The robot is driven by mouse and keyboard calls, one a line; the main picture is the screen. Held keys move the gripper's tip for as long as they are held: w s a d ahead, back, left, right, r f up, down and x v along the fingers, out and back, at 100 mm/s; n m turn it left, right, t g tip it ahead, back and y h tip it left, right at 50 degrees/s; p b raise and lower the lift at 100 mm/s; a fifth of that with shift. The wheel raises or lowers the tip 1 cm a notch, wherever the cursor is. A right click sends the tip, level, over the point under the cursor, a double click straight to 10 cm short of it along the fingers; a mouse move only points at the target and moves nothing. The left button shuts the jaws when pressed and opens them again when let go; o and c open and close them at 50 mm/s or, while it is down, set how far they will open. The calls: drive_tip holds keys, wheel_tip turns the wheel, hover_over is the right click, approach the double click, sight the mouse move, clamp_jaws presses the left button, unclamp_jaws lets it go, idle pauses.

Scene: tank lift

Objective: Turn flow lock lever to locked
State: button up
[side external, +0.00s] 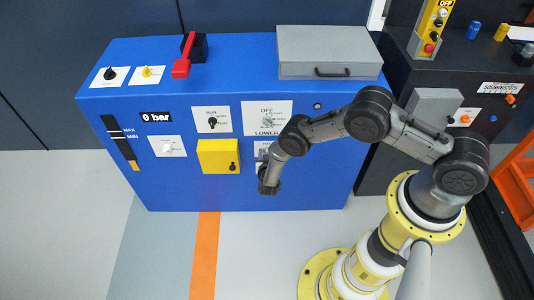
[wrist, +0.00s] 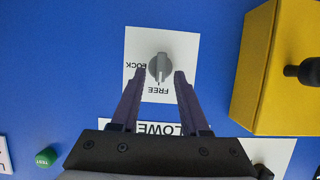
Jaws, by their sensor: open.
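The flow lock lever (wrist: 160,63) is a grey rotary knob on a white plate (wrist: 186,45), labelled FREE and LOCK, in the wrist view. Its pale pointer mark faces the FREE label, at the bottom of the plate in that view. My gripper (wrist: 165,77) is open, with one fingertip on each side of the knob's lower part. I cannot tell whether the fingers touch it. In the side external view my gripper (side external: 268,186) is at the front of the blue cabinet and my arm covers much of the lever's plate.
A yellow box (side external: 217,157) with a black knob projects from the blue cabinet (side external: 170,195) close beside my gripper; it also shows in the wrist view (wrist: 262,75). The LOWER selector plate (side external: 280,110) is above. A green TEST button (wrist: 46,157) shows in the wrist view.

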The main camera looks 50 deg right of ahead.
clamp_jaws()
drive_tip(key=shift+s+d+f+m+t+y, duration=0.4)
drive_tip(key=shift+m+t, duration=0.75)
drive_tip(key=shift+m, duration=1.1)
drive_tip(key=shift+s+d+f+m+t+y, duration=0.1)
drive_tip(key=shift+f+m+t+y, duration=0.3)
drive_tip(key=shift+m+t, duration=1.3)
drive_tip(key=shift+s+d+f+m+t+y, duration=0.2)
drive_tip(key=shift+m+t+y, duration=0.45)
drive_tip(key=shift+m, duration=2.1)
